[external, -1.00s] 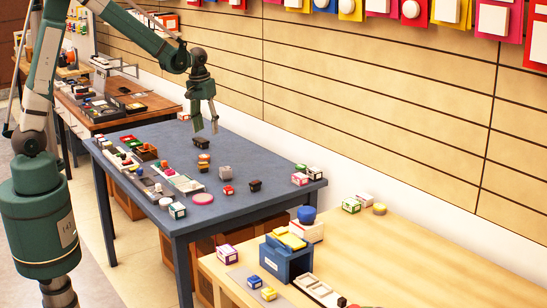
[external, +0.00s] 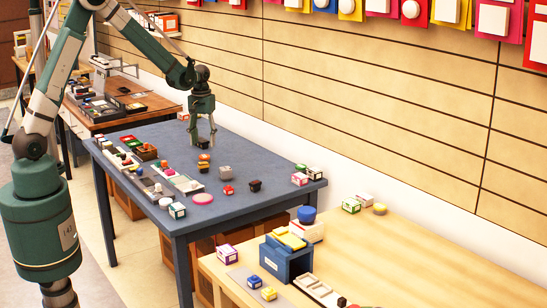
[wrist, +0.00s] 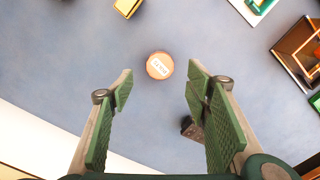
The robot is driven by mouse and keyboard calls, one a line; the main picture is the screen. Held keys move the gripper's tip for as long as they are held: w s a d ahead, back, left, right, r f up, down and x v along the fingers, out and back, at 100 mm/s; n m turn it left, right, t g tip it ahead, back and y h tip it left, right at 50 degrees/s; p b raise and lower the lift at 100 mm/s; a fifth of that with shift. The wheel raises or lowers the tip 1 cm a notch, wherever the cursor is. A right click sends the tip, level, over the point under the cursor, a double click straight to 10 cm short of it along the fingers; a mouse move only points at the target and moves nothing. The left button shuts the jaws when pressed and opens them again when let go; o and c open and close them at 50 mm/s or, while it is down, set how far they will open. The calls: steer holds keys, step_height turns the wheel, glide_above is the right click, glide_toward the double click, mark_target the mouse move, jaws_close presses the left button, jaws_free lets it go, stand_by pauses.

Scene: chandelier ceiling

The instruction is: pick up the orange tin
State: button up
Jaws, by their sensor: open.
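The orange tin (wrist: 159,65) is a small round tin with a white label on top, standing on the blue-grey table. In the wrist view it lies between and just beyond my fingertips, apart from both. In the external view it is the small orange round thing (external: 204,157) just below my gripper (external: 202,146). My gripper also shows in the wrist view (wrist: 161,78). It is open and empty, pointing down, with its fingers to either side.
A dark small object (wrist: 190,128) lies beside the right finger. A yellow object (wrist: 128,7) is on the tin's far side. The table (external: 245,144) is clear toward the wall.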

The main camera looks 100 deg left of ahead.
mark_target(204, 156)
steer(key=shift+f, duration=0.1)
steer(key=shift+f, duration=1.2)
steer(key=shift+f, duration=0.1)
steer(key=shift+f+b, duration=0.6)
steer(key=shift+f, duration=1.9)
steer(key=shift+c, duration=0.7)
steer(key=c, duration=0.8)
